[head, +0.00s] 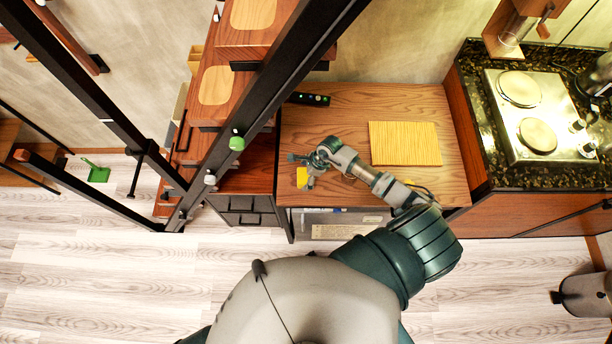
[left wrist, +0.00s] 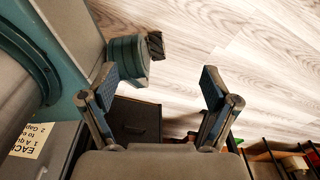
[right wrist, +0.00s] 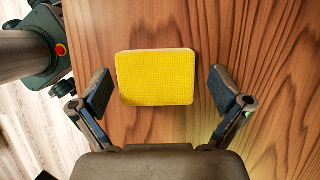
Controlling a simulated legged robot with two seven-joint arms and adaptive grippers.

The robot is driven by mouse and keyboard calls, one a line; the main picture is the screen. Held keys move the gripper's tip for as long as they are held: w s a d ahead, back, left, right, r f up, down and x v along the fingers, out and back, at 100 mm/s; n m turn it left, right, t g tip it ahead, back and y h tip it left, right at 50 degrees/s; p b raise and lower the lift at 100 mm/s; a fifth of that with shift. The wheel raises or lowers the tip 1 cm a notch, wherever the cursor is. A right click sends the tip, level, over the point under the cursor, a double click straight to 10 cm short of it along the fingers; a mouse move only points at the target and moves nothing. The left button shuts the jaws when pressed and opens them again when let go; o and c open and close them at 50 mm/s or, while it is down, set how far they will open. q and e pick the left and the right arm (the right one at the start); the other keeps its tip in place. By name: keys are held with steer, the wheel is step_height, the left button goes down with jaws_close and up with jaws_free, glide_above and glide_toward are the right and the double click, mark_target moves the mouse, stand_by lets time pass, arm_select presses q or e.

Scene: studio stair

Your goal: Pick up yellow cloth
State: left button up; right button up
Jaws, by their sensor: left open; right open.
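A small flat yellow cloth (right wrist: 155,78) with rounded corners and a pale edge lies on the wooden tabletop (right wrist: 270,40). My right gripper (right wrist: 160,88) is open above it; in the right wrist view the cloth appears between the spread fingers, with nothing gripped. In the head view the yellow cloth (head: 302,178) shows partly behind my right gripper (head: 301,164), near the table's left front part. Whether the fingers touch the table cannot be told. My left gripper (left wrist: 160,85) is open and empty over the floor side; it is not visible in the head view.
A black remote-like object (head: 309,99) is at the back left. Black stair rails (head: 262,100) pass close on the left. A counter with a stove (head: 540,115) adjoins on the right.

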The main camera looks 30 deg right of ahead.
mark_target(301, 175)
steer(key=shift+a+r, duration=0.1)
steer(key=shift+a, duration=0.25)
steer(key=shift+a+r, duration=0.1)
steer(key=shift+a, duration=0.15)
steer(key=c, duration=0.3)
steer(key=shift+a, duration=0.1)
steer(key=c, duration=0.7)
steer(key=shift+d, duration=0.4)
steer(key=shift+s+d, duration=0.15)
steer(key=shift+d, duration=0.2)
steer(key=shift+r, duration=0.4)
steer(key=shift+w+a+r, duration=0.1)
steer(key=shift+r, duration=0.5)
steer(key=shift+w+a+r, duration=0.1)
steer(key=shift+r, duration=0.5)
arm_select(q)
steer(key=shift+s+a+f+b, duration=0.1)
steer(key=shift+a+f+b, duration=0.15)
steer(key=shift+f+b, duration=0.3)
steer(key=shift+s+a+f+b, duration=0.1)
steer(key=shift+a+f+b, duration=0.1)
steer(key=shift+f+b, duration=0.25)
arm_select(e)
steer(key=s, duration=0.5)
steer(key=s+a+r, duration=0.1)
steer(key=s, duration=0.4)
steer(key=s+a, duration=0.1)
steer(key=s, duration=0.5)
steer(key=shift+r, duration=0.35)
